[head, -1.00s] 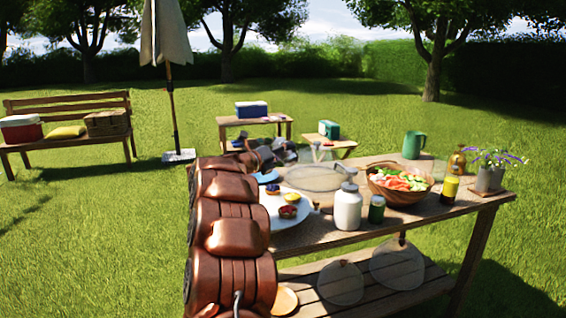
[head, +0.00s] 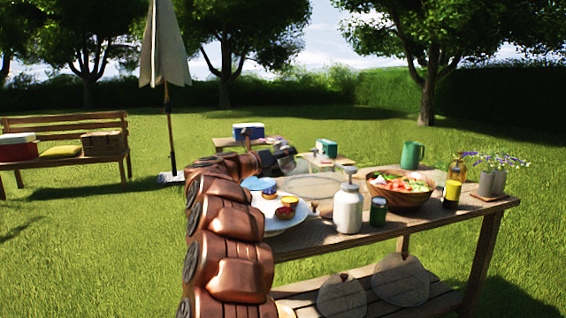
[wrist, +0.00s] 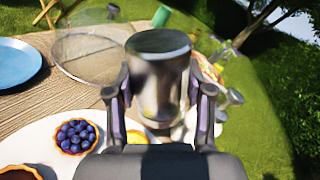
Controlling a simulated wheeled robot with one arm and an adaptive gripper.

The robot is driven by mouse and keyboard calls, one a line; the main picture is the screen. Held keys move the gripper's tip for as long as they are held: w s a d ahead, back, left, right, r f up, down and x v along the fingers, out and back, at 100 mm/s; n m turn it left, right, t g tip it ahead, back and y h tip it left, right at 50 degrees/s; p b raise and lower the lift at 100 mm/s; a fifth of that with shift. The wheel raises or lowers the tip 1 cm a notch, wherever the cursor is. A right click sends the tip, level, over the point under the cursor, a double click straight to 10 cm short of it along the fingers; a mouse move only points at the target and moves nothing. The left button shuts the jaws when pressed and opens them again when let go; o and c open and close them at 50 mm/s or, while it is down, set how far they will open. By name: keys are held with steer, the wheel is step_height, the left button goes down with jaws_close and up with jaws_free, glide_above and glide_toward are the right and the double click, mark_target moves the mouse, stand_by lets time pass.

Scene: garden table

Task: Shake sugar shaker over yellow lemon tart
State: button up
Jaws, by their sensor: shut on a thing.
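In the wrist view my gripper (wrist: 160,107) is shut on the metallic sugar shaker (wrist: 160,62), held between its two fingers. The shaker is over or near the white plate (wrist: 45,138); how far above, I cannot tell. A blueberry tart (wrist: 75,135) sits on the plate, left of the shaker. A small yellow patch (wrist: 137,137), likely the lemon tart, shows low beside the shaker and is mostly hidden by it and my gripper. In the head view my gripper (head: 284,162) is small and dark beyond the plate; the shaker is hard to make out there.
A darker tart (wrist: 18,172) and a blue plate (wrist: 18,63) are at the left. A glass dome (head: 310,186) lies behind the plate. A white jar (head: 348,210), green jar (head: 378,212), salad bowl (head: 398,198) and green mug (head: 411,155) stand to the right.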

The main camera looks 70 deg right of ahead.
mark_target(282, 142)
stand_by(0.4)
step_height(282, 142, up, 4)
steer(key=shift+r, duration=0.2)
step_height(282, 142, down, 4)
steer(key=shift+s, duration=0.1)
steer(key=shift+f, duration=0.15)
step_height(282, 142, up, 4)
steer(key=shift+r, duration=0.2)
step_height(282, 142, down, 5)
steer(key=shift+r, duration=0.3)
